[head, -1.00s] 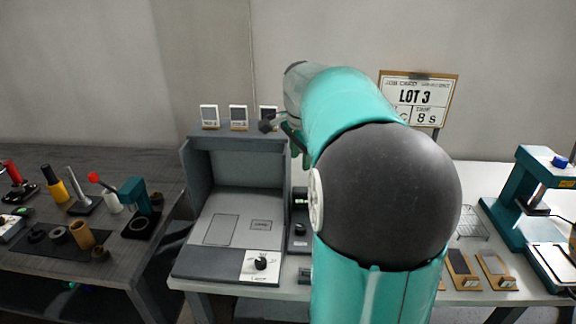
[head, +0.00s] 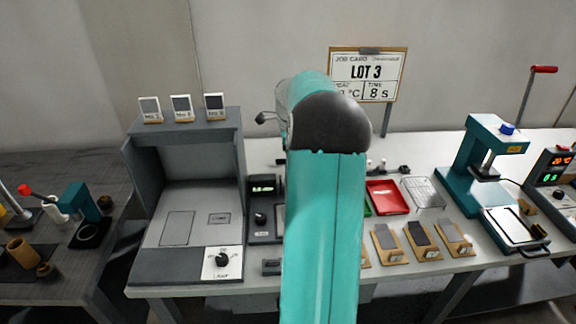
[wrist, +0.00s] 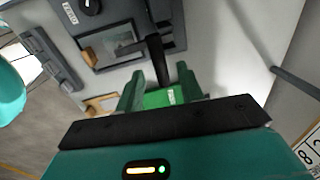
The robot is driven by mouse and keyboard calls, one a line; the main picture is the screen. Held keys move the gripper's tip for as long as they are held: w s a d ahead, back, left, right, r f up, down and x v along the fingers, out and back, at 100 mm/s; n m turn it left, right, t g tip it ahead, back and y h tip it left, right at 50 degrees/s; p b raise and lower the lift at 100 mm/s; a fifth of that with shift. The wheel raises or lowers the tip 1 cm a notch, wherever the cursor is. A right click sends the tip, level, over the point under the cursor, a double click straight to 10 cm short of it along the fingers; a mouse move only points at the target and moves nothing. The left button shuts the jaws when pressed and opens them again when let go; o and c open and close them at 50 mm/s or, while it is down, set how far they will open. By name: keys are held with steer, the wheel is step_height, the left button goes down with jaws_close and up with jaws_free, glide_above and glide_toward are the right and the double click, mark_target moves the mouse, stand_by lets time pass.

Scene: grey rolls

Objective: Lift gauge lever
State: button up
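The gauge (head: 262,212) is a dark unit with a small display and a dial, right of the grey cabinet and partly hidden by my arm. In the wrist view, its dark body (wrist: 75,14) shows at the upper left beside a flat plate with a framed dark square (wrist: 112,44). A black bar (wrist: 155,50), which looks like the lever, runs down from the gauge toward my fingers. My gripper (wrist: 160,86) is open, its two green fingers apart. The bar's lower end appears between them; contact cannot be told. In the head view my arm hides the gripper.
The grey cabinet (head: 190,225) stands left of the gauge. Right of my arm are a red tray (head: 387,197), a wire rack (head: 424,194), several wooden tile stands (head: 420,240) and a teal press (head: 482,160). A job card (head: 367,75) stands behind.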

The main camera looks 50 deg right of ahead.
steer(key=f, duration=0.5)
steer(key=shift+w+d+f, duration=0.25)
steer(key=shift+f, duration=0.05)
jaws_close()
